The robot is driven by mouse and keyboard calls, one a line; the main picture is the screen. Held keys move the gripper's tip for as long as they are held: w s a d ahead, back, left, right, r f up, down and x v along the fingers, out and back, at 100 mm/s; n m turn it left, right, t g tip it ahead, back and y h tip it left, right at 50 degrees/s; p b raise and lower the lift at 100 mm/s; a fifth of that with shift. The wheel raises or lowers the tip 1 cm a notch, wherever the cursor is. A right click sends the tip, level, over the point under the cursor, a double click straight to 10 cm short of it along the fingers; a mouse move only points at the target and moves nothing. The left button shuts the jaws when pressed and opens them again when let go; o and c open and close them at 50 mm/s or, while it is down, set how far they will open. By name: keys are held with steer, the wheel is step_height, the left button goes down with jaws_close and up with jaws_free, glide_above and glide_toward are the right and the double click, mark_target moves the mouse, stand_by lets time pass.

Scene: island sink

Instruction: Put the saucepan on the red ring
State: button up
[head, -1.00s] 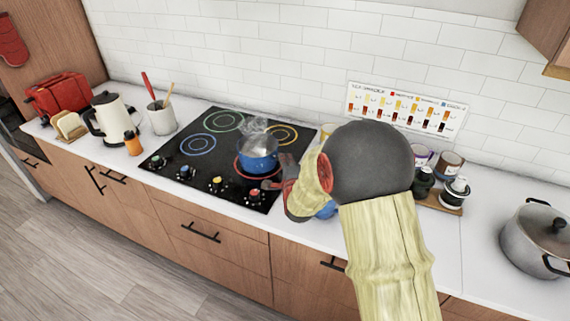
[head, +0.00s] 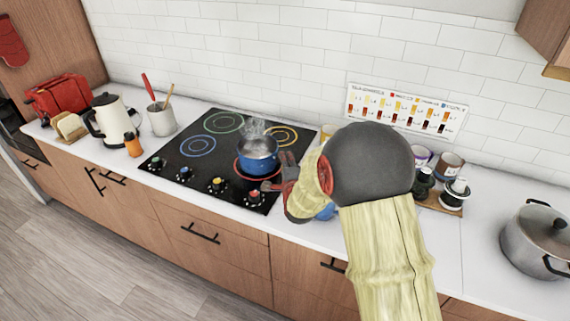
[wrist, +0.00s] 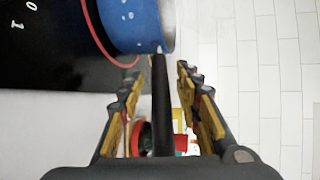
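The blue saucepan (head: 262,163) sits on the black cooktop (head: 205,187), over the red ring (head: 237,171). The ring's left and front edge shows past the pan; the rest is hidden. Steam rises from the pan. My gripper (head: 276,173) is at the pan's right side, at its handle. In the wrist view, the blue pan wall (wrist: 138,25) is at the top, with a red arc to its left. The dark handle (wrist: 161,100) runs between the two fingers of my gripper (wrist: 170,63). The fingers are open, with gaps on both sides of the handle.
Green, blue and yellow rings mark the other burners; knobs line the front edge. A utensil crock (head: 162,119), kettle (head: 113,119) and red toaster (head: 57,95) stand left. Jars on a wooden board (head: 438,204) and a grey pot (head: 537,240) stand right. My arm hides some counter.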

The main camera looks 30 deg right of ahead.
steer(key=shift+r, duration=0.2)
steer(key=s+a+r+n+g+y+p, duration=0.1)
steer(key=s+a+r+n+g+y, duration=0.1)
steer(key=s+a+r+n, duration=0.35)
steer(key=s+a+r+n+g+y, duration=0.1)
steer(key=s+a+r+n+g, duration=0.15)
steer(key=s+a+n, duration=0.6)
steer(key=s+a+r+n+g+y+p, duration=0.1)
steer(key=s+a+r+n+y, duration=0.25)
steer(key=s, duration=0.75)
steer(key=s+a+r+n+g, duration=0.1)
steer(key=s+n, duration=0.1)
steer(key=s, duration=0.4)
steer(key=s+a+r+n+g+h, duration=0.1)
steer(key=s+r+n+g, duration=0.1)
steer(key=s, duration=0.5)
steer(key=shift+r+n, duration=0.3)
steer(key=shift+n, duration=0.55)
